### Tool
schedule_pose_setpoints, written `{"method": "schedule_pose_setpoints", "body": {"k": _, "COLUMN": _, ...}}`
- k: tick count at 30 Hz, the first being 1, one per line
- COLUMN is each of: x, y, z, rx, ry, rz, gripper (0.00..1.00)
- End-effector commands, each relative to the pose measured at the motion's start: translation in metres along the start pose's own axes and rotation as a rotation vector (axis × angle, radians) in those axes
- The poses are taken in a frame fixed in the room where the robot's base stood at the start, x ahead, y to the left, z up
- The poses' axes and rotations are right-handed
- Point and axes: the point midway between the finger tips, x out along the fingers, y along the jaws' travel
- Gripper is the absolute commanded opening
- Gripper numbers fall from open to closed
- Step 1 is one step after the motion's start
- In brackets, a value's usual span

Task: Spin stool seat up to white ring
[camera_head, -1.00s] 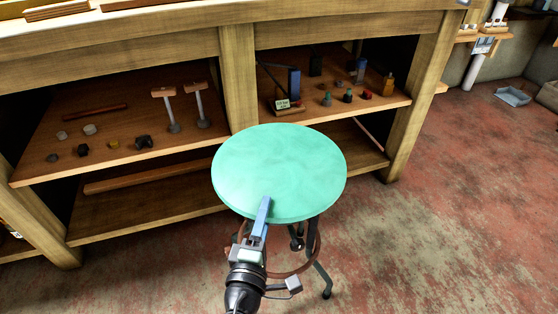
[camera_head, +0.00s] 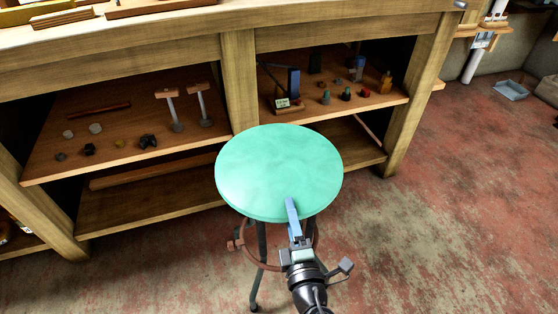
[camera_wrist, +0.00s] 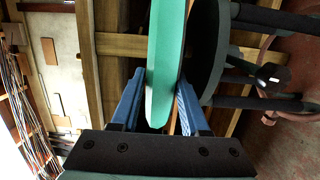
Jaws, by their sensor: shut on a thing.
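The stool's round turquoise seat (camera_head: 278,165) stands in front of the workbench in the head view. My gripper (camera_head: 291,210) is shut on the near rim of the seat, with one blue finger showing on top. In the wrist view the seat (camera_wrist: 166,60) shows edge-on between the two blue fingers of my gripper (camera_wrist: 158,105). A dark round plate (camera_wrist: 208,50) is beside the seat's underside there. Below the seat are dark legs (camera_head: 262,245) and a reddish-brown foot ring (camera_head: 250,256). I cannot make out a white ring in either view.
The wooden workbench (camera_head: 240,80) stands close behind the stool. Its shelves hold two mallets (camera_head: 170,105), several small stones and small bottles. The concrete floor (camera_head: 450,220) to the right is clear, with a grey-blue tray (camera_head: 510,90) farther back.

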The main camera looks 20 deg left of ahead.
Motion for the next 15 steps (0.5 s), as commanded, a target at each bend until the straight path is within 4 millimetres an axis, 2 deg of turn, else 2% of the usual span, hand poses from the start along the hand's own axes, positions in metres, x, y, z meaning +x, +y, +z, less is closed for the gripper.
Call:
{"method": "schedule_pose_setpoints", "body": {"k": 1, "x": 0.001, "y": 0.004, "z": 0.009, "rx": -0.003, "ry": 0.013, "rz": 0.001, "gripper": 0.00}}
{"method": "schedule_pose_setpoints", "body": {"k": 10, "x": 0.001, "y": 0.002, "z": 0.020, "rx": -0.001, "ry": 0.095, "rz": 0.003, "gripper": 0.00}}
{"method": "schedule_pose_setpoints", "body": {"k": 15, "x": 0.003, "y": 0.003, "z": 0.035, "rx": -0.001, "ry": 0.186, "rz": 0.004, "gripper": 0.00}}
